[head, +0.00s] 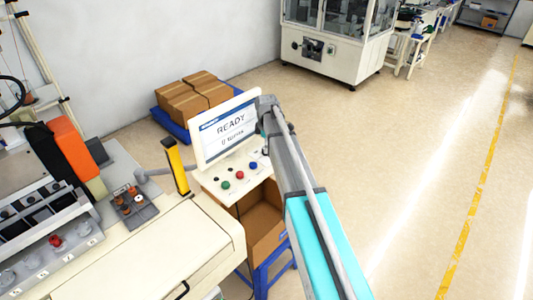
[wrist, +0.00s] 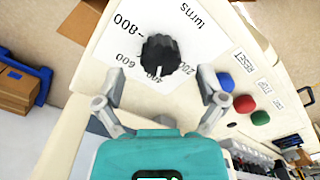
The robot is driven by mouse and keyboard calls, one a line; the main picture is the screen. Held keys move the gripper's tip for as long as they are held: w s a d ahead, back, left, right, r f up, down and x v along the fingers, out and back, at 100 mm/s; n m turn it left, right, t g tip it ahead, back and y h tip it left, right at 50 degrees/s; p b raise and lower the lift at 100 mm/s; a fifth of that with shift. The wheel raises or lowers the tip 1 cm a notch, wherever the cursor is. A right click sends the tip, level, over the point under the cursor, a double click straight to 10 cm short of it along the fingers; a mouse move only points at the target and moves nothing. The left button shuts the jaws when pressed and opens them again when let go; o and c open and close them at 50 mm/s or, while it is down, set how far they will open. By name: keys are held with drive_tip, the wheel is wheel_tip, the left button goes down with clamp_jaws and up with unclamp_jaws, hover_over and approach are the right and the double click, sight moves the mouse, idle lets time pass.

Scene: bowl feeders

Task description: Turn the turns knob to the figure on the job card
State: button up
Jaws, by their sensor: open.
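The turns knob (wrist: 158,55) is black and ribbed, on a white dial plate (wrist: 122,68) in the wrist view. The printing around it reads "turns", 800, 600, 400 and 200, partly covered by the knob. A pale mark on the knob's lower edge points towards the 400. My gripper (wrist: 160,86) is open, its two fingers apart on either side and just below the knob in the picture, with nothing between them. I cannot tell the gap to the knob. In the head view my arm hides the knob and gripper. I cannot make out a job card.
Blue, red and green buttons (wrist: 244,104) sit beside the dial; they also show on the panel in the head view (head: 240,175). Above that panel a screen (head: 225,129) reads READY. A yellow post (head: 177,167) stands left of it. Cartons (head: 194,97) lie behind.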

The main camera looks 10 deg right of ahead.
drive_tip(key=shift+f+b, duration=0.75)
drive_tip(key=shift+f, duration=0.25)
drive_tip(key=c, duration=1.1)
drive_tip(key=shift+c, duration=0.2)
